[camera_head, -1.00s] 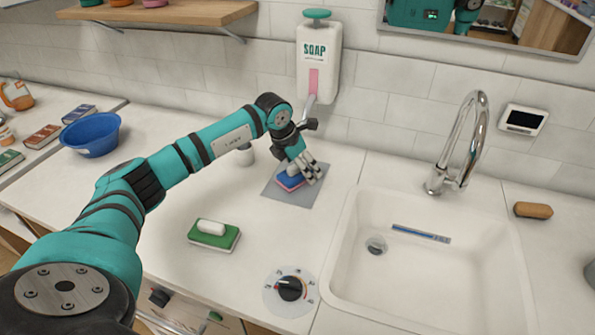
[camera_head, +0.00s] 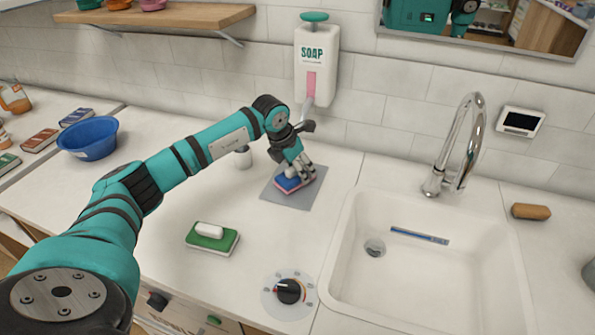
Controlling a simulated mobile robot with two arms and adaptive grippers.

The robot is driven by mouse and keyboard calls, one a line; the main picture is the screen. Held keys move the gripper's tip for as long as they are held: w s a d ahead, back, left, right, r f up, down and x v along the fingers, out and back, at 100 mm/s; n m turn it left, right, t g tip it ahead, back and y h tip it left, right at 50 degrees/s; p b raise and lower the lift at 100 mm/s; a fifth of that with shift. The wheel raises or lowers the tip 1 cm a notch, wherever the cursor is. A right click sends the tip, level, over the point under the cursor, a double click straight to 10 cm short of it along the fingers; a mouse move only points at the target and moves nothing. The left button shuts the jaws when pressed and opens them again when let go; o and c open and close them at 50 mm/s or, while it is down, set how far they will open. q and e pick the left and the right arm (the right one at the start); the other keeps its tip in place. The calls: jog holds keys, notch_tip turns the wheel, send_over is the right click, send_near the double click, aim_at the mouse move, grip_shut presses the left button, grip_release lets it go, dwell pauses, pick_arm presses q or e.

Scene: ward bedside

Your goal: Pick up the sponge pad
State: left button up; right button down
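The sponge pad (camera_head: 283,185), blue on top and pink below, sits on a grey mat (camera_head: 284,200) between the soap dispenser and the sink. My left gripper (camera_head: 298,175) reaches down onto it from above, its fingers drawn together around a pale grip on its top and covering part of it. The pad appears to rest on the mat; I cannot see a gap below it. My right gripper is not in view.
A green pad with a white grip (camera_head: 213,237) lies nearer on the counter, beside a dial (camera_head: 289,291). The sink (camera_head: 410,275) and faucet (camera_head: 460,150) are to the right.

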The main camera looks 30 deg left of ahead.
pick_arm(q)
notch_tip(320, 180, up, 3)
jog(key=shift+f+b, duration=0.1)
jog(key=shift+b, duration=0.5)
jog(key=s+b, duration=0.1)
jog(key=s, duration=0.4)
jog(key=s+d+r+b, duration=0.1)
jog(key=s+b, duration=0.1)
jog(key=s, duration=0.3)
jog(key=s+b, duration=0.1)
jog(key=s, duration=0.4)
jog(key=shift+s+d+r, duration=0.1)
jog(key=shift+d+r, duration=0.25)
jog(key=shift+d, duration=0.05)
jog(key=shift+s+d+r, duration=0.1)
jog(key=shift+s+r, duration=0.05)
jog(key=shift+s, duration=0.2)
